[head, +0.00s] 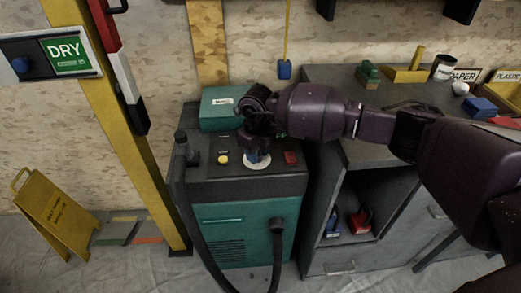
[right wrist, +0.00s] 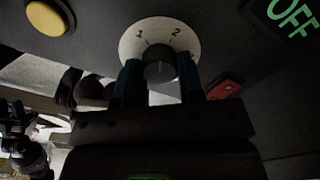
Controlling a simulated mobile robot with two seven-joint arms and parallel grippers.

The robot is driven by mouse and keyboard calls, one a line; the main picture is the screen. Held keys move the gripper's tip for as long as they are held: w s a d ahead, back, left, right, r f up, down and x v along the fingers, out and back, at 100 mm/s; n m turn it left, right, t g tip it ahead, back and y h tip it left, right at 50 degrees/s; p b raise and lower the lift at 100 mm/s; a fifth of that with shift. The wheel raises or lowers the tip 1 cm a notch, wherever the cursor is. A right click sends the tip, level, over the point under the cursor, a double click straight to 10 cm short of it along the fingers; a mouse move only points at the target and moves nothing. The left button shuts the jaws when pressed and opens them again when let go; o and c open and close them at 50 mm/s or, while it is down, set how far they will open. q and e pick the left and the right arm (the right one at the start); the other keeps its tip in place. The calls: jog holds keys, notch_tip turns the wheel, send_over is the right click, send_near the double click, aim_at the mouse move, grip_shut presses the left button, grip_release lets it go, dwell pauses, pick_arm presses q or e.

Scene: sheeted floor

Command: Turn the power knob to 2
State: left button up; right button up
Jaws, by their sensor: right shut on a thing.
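The power knob (right wrist: 160,70) is a dark round knob on a white dial marked 1 and 2 (right wrist: 158,35). The dial also shows in the head view as a white disc (head: 257,163) on the top of a dark and teal machine (head: 236,220). My right gripper (head: 255,151) points down over the dial, its blue fingers on either side of the knob, shut on it. In the head view the gripper hides the knob. Which number the knob points to is not clear. My left gripper is not in view.
A yellow button (head: 223,159) and a red switch (head: 291,158) flank the dial. A teal box (head: 219,108) stands behind it. A black hose (head: 188,205) hangs at the machine's left, near a yellow post (head: 135,140). A grey workbench (head: 335,90) stands to the right.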

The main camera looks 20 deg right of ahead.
jog(key=m, duration=0.1)
jog(key=m+p, duration=0.1)
jog(key=shift+r+m+p, duration=0.3)
jog(key=shift+r, duration=0.05)
jog(key=shift+m, duration=0.3)
jog(key=shift+f+m+p, duration=0.2)
jog(key=shift+m+p, duration=0.4)
jog(key=shift+f+m, duration=0.15)
jog(key=shift+m, duration=0.15)
jog(key=o, duration=0.9)
